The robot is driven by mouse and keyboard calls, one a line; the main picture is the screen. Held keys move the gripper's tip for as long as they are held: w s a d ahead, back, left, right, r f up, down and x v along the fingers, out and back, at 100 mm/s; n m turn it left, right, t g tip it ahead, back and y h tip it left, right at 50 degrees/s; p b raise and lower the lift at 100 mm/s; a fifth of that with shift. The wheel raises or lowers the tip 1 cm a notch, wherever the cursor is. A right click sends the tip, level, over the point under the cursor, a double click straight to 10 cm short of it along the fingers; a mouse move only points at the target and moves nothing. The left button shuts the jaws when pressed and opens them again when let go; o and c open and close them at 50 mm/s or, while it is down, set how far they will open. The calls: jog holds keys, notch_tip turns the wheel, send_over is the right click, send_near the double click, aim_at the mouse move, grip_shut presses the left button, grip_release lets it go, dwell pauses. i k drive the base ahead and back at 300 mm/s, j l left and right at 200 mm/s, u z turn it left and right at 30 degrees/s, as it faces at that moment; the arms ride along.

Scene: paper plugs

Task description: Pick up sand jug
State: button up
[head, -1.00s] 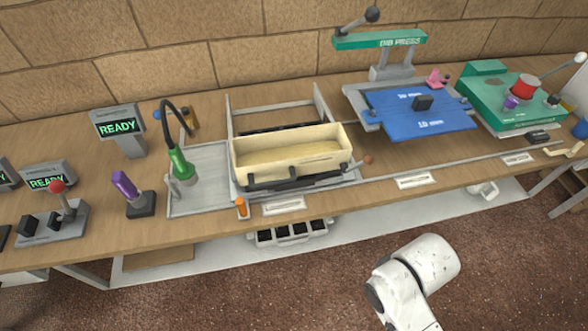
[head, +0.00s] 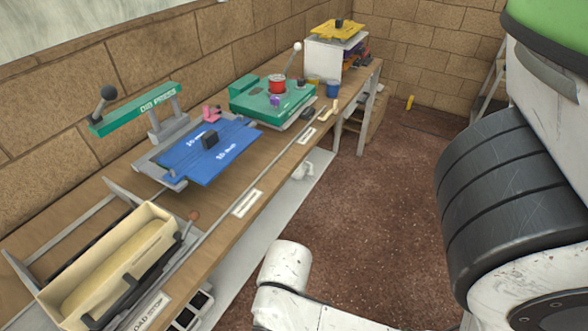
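I cannot surely pick out a sand jug. A small white vessel (head: 303,170), possibly with a handle, sits on the low shelf under the bench; it is too small to tell if it is a jug or what is in it. A blue cup (head: 333,89) stands on the bench near its far end. My gripper is not in view; only a white link of my arm shows at the bottom, apart from the bench.
The wooden bench (head: 116,203) runs from lower left to the far end. It holds a cream trough (head: 155,213), a blue plate (head: 228,150), a green press (head: 120,112) and a green machine (head: 245,105). The brown floor (head: 385,215) right of it is open.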

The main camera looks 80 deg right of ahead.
aim_at(301, 170)
jog(key=z, duration=1.3)
